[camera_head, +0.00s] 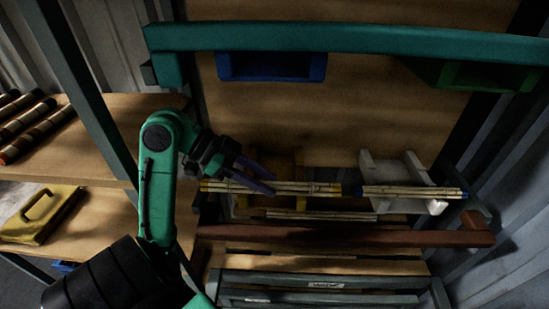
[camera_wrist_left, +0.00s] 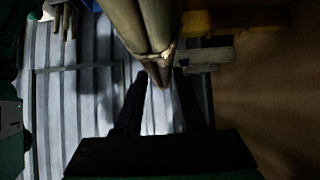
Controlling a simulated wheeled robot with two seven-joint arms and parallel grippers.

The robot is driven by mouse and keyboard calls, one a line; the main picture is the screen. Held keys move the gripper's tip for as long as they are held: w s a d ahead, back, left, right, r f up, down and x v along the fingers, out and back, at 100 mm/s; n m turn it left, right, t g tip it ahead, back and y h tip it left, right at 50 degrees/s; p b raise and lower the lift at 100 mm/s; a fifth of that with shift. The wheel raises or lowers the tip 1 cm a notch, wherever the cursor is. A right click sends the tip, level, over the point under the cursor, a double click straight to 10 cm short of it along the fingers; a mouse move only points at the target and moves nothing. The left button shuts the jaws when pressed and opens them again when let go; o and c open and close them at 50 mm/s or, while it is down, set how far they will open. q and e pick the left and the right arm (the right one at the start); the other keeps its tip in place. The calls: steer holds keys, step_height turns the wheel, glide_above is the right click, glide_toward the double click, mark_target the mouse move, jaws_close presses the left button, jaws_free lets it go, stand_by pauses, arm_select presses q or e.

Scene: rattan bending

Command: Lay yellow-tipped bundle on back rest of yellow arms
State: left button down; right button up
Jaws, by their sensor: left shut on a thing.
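My left gripper (camera_head: 254,179) is shut on the pale yellow-tipped bundle (camera_head: 300,188), near its left part. In the left wrist view the bundle (camera_wrist_left: 148,28) runs down between the two fingers (camera_wrist_left: 160,98), and a yellow arm (camera_wrist_left: 240,18) shows at upper right. My right gripper is not in view.
White arms (camera_head: 412,168) at right carry a blue-tipped bundle (camera_head: 410,191). Another pale bundle (camera_head: 320,216) lies lower, in front. A brown beam (camera_head: 345,237) crosses in front, a teal beam (camera_head: 340,38) above. A yellow handled block (camera_head: 40,217) lies on the left shelf.

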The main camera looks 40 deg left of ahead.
arm_select(q)
steer(key=w+a+p, duration=0.4)
steer(key=w+a, duration=0.7)
steer(key=w, duration=0.4)
steer(key=f, duration=0.6)
steer(key=shift+w+a+f+p, duration=0.1)
steer(key=shift+w+a+p, duration=0.15)
steer(key=shift+p, duration=0.15)
steer(key=shift+a+f, duration=0.1)
steer(key=shift+f, duration=0.45)
steer(key=c, duration=0.5)
jaws_free()
steer(key=v, duration=0.8)
steer(key=shift+b, duration=0.35)
steer(key=shift+w, duration=0.1)
steer(key=shift+w, duration=0.1)
